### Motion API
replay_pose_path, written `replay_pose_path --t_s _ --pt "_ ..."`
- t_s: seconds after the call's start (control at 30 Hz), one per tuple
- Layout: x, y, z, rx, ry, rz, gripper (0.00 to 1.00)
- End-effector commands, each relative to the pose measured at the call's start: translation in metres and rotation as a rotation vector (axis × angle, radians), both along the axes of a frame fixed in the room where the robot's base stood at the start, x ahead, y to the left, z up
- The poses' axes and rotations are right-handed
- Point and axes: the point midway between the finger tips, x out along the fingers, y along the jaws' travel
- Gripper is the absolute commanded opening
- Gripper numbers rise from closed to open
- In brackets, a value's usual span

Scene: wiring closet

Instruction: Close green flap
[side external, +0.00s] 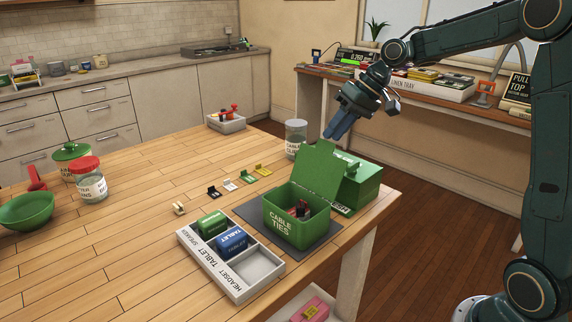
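The green flap (318,172) is the lid of a green box (290,228) marked "CABLE TIES". The flap stands raised, roughly upright, at the box's back edge. The box is open, with dark and reddish items inside, and sits on a dark mat (242,212). My gripper (329,136) is just above the flap's top edge, with its blue fingers pointing down and left. The fingers look close together, but their gap does not show clearly. I cannot tell whether they touch the flap.
A second green box (362,184) stands right behind the flap. A clear jar (295,140) stands just left of my gripper. A sectioned tray (240,287) lies in front, holding a green and a blue block. The table's middle left is mostly clear.

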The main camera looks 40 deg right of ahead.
Motion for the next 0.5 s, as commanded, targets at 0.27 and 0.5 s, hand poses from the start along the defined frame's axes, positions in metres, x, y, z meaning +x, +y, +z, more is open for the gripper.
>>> replay_pose_path --t_s 0.27,0.5 --pt "0.009 0.01 -0.02 0.001 0.001 0.0 0.25" --pt "0.01 0.011 -0.023 0.0 0.001 0.0 0.25"
